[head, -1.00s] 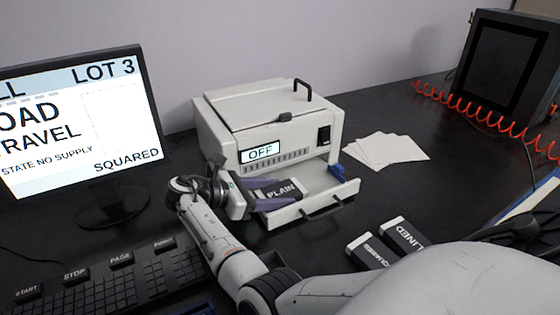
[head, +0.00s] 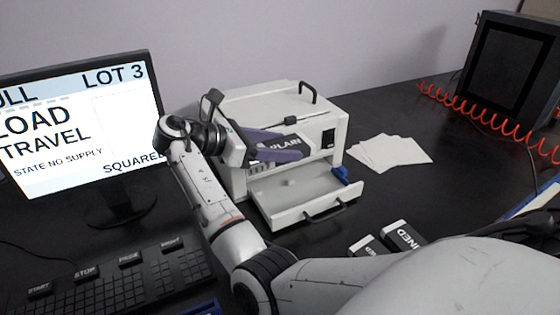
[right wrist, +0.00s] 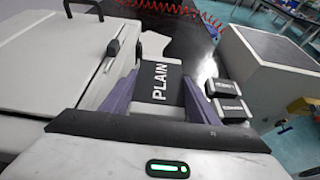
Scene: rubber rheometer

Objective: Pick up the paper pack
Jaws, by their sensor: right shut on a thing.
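My right gripper (head: 284,147) is shut on a paper pack (head: 283,142) with a dark label reading "PLAIN" and white edges. It holds the pack above the pulled-out tray (head: 325,187), in front of the white machine. In the right wrist view the PLAIN pack (right wrist: 160,82) sits between the two purple fingers. Two other dark-and-white packs lie on the table at the front right: a LINED pack (head: 404,235) and another pack (head: 367,246), partly hidden by my arm. My left gripper is not in view.
The white machine (head: 275,102) stands behind the open tray. Loose white sheets (head: 392,151) lie to its right. A monitor (head: 75,120) reading "LOAD TRAVEL" and "SQUARED" and a keyboard (head: 120,282) are at left. A red coiled cable (head: 490,120) crosses the back right.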

